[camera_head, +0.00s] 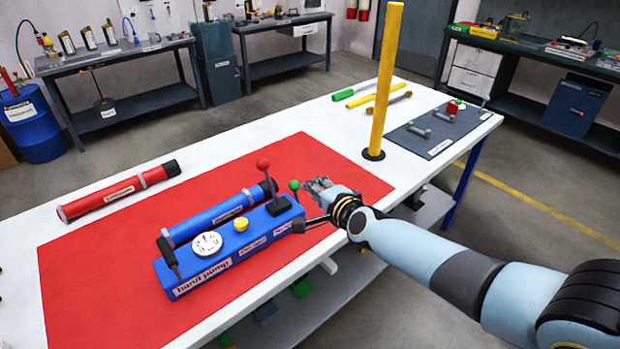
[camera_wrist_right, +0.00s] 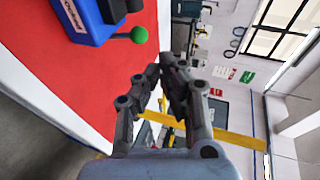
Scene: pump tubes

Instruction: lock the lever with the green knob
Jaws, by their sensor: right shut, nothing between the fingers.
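The blue hand pump (camera_head: 215,262) lies on the red mat (camera_head: 90,270). A short lever with a green knob (camera_head: 294,185) stands at its right end, beside the taller red-knobbed lever (camera_head: 264,165). In the right wrist view the green knob (camera_wrist_right: 139,35) sits on a dark stem at the pump's end, up and left of my fingers. My right gripper (camera_head: 318,184) is just right of the green knob, apart from it. In the wrist view its fingers (camera_wrist_right: 161,68) are closed together and empty. My left gripper is not in view.
A yellow post (camera_head: 386,80) rises from the table behind my right gripper. A blue cylinder (camera_head: 215,216) lies along the pump's back. A red tube (camera_head: 118,191) lies at the left. A dark tool board (camera_head: 438,128) is at the far right. The mat in front is clear.

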